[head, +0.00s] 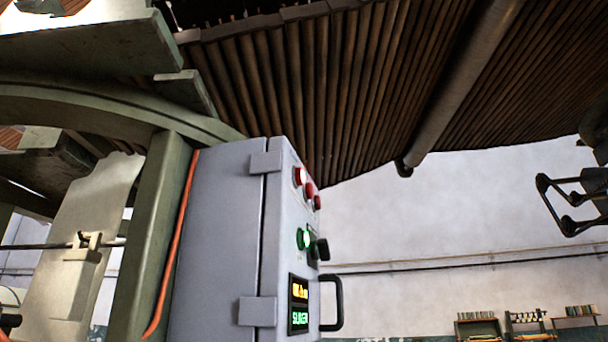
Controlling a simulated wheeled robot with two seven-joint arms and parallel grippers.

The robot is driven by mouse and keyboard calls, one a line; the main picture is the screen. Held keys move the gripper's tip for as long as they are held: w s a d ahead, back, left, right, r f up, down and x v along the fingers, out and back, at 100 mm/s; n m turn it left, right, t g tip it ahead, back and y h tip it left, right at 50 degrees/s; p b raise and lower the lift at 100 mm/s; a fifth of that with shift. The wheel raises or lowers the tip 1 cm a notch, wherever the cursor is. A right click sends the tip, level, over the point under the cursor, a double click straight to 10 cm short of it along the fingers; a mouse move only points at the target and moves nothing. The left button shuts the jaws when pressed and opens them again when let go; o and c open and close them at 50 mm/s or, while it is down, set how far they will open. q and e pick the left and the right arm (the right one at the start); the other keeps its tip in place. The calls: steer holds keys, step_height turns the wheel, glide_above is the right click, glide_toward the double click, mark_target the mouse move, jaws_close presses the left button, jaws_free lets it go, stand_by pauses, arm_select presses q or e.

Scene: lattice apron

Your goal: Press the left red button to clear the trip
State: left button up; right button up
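A grey control box (220,240) stands at the centre, its button face turned to the right and seen at a steep angle. Near the top of that face is a group of red buttons. The left red button (299,176) has a bright, pale spot on its front. Another red button (310,190) is right beside it, and a smaller red one (317,202) is partly behind. Below are a glowing green button (303,239) and a black knob (318,249).
A black handle (332,303) sticks out from the box beside two lit displays (299,305). An orange cable (172,250) runs down the green machine frame (160,220). Slatted panels hang overhead. Space right of the box looks open.

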arm_select(q)
jaws_close()
stand_by(1.4)
